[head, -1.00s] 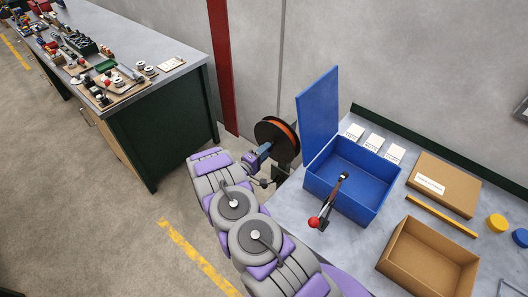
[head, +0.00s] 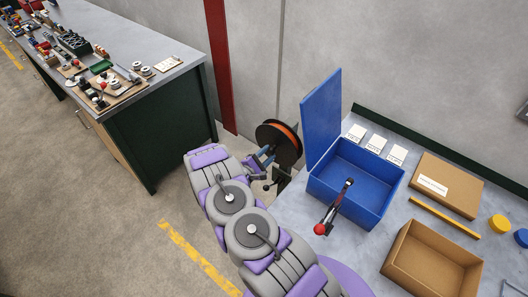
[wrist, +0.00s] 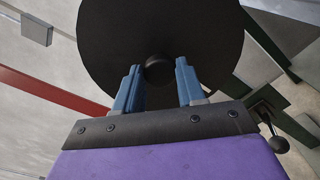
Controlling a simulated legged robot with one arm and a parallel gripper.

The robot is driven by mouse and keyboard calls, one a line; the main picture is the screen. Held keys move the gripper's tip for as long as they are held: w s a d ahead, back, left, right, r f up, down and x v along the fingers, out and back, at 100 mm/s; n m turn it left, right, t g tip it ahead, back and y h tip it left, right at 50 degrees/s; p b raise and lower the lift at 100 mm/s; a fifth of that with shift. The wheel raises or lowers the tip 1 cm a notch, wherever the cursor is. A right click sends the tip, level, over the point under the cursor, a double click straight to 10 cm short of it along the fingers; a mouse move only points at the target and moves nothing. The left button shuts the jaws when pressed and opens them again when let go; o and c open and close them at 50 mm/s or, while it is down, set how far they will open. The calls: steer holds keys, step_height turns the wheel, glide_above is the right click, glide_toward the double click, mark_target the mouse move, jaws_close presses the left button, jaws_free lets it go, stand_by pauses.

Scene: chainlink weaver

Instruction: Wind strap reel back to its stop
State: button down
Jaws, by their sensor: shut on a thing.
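The strap reel (head: 283,150) stands beyond the left end of the work surface, a black disc with an orange strap on its rim. In the wrist view its black face (wrist: 205,30) fills the top middle. A dark round knob (wrist: 158,70) sits on that face, between the blue fingers of my gripper (wrist: 158,80). My gripper is shut on this knob. In the head view my gripper (head: 264,157) reaches the reel's near side, its fingertips partly hidden against the reel. The reel's stop cannot be made out.
A small lever with a black ball (wrist: 279,145) is close to the right of my gripper. A blue open-lidded box (head: 350,190), a red-knobbed lever (head: 320,228) and a cardboard box (head: 425,258) are on the work surface. A green bench (head: 165,130) stands left, with floor between.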

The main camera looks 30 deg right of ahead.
steer(key=shift+w+n, duration=0.15)
steer(key=shift+n, duration=0.15)
steer(key=c, duration=1.1)
jaws_free()
steer(key=o, duration=0.3)
steer(key=shift+w+d+f, duration=0.1)
steer(key=shift+f, duration=0.05)
steer(key=shift+o, duration=0.7)
steer(key=v, duration=1.7)
steer(key=shift+a, duration=0.2)
